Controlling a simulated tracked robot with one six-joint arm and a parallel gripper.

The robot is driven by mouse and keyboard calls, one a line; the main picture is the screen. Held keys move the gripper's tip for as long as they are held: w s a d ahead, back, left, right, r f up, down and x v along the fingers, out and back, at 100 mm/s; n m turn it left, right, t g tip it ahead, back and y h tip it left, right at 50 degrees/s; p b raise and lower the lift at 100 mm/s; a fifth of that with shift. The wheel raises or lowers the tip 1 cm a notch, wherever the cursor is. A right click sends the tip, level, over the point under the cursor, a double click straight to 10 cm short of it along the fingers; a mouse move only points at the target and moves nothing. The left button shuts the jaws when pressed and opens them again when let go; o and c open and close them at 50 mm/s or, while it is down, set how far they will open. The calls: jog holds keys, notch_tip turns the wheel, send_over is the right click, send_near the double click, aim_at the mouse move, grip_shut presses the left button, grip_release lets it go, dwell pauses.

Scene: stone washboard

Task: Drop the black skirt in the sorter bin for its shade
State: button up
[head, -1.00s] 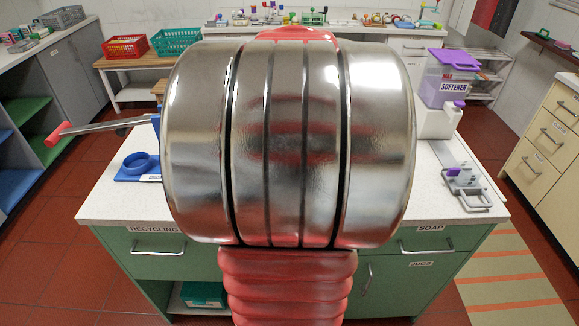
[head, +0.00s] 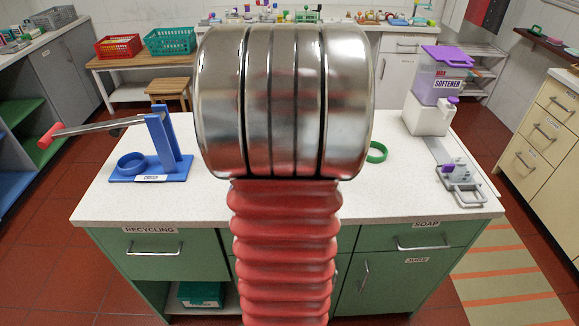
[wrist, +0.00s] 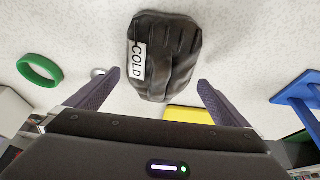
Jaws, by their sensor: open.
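The black skirt (wrist: 178,60), dark and pleated with a white tag reading COLD, lies on the speckled white counter in the wrist view. My gripper (wrist: 157,82) is open, with one dark finger low on each side of the skirt. The skirt is between and beyond the fingertips, with a gap to each, and is not held. In the head view my own arm hides the skirt and the gripper. I cannot make out a shade sorter bin in either view.
A green ring (head: 377,152) and a blue crank stand (head: 160,152) are on the white counter (head: 400,195). A yellow block (wrist: 188,115) lies near the skirt. A softener dispenser (head: 436,90) stands right. Red (head: 118,48) and teal (head: 170,42) baskets sit on a bench behind.

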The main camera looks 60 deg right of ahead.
jog(key=shift+x, duration=2.4)
jog(key=shift+c, duration=0.6)
jog(key=c, duration=0.9)
jog(key=shift+s+r, duration=0.1)
jog(key=shift+r, duration=4.95)
